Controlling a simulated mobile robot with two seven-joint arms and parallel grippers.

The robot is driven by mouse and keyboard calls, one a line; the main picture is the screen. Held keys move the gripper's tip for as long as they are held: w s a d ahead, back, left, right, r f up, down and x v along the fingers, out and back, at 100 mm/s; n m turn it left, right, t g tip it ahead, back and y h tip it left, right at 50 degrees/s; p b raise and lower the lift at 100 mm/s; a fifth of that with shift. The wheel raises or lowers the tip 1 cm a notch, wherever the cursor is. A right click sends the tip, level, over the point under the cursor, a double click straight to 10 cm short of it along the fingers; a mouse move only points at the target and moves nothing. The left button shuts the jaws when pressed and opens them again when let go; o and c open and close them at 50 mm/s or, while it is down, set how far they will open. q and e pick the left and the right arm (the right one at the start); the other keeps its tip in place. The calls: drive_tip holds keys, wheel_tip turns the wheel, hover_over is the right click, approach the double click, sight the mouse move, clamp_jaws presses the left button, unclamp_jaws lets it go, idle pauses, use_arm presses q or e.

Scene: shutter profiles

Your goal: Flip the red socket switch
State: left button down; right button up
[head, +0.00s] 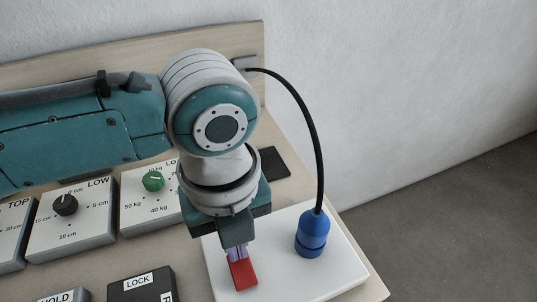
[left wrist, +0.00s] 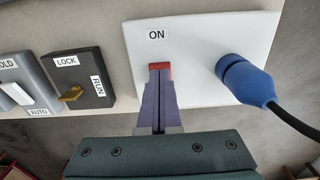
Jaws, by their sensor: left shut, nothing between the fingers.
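The red socket switch (head: 243,275) is set in a white plate (head: 335,270) at the right end of the board. In the left wrist view the red switch (left wrist: 160,66) shows just beyond my fingertips, below an "ON" label (left wrist: 157,34) on the plate. My left gripper (head: 238,256) is shut and empty, pointing down with its tips at the switch; I cannot tell if they touch it. The gripper hides part of the switch, so its tilt is unclear. My right gripper is in neither view.
A blue plug (head: 311,236) with a black cable stands on the plate, right of the switch. Left are a LOCK/RUN key panel (head: 140,287), a green knob (head: 153,181) and a black knob (head: 65,204). Floor lies past the board's right edge.

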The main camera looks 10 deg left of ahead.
use_arm(q)
drive_tip(key=shift+f+b, duration=0.45)
drive_tip(key=shift+f, duration=0.2)
drive_tip(key=shift+r, duration=0.1)
wheel_tip(320, 180, up, 7)
drive_tip(key=p, duration=0.7)
drive_tip(key=shift+p, duration=0.4)
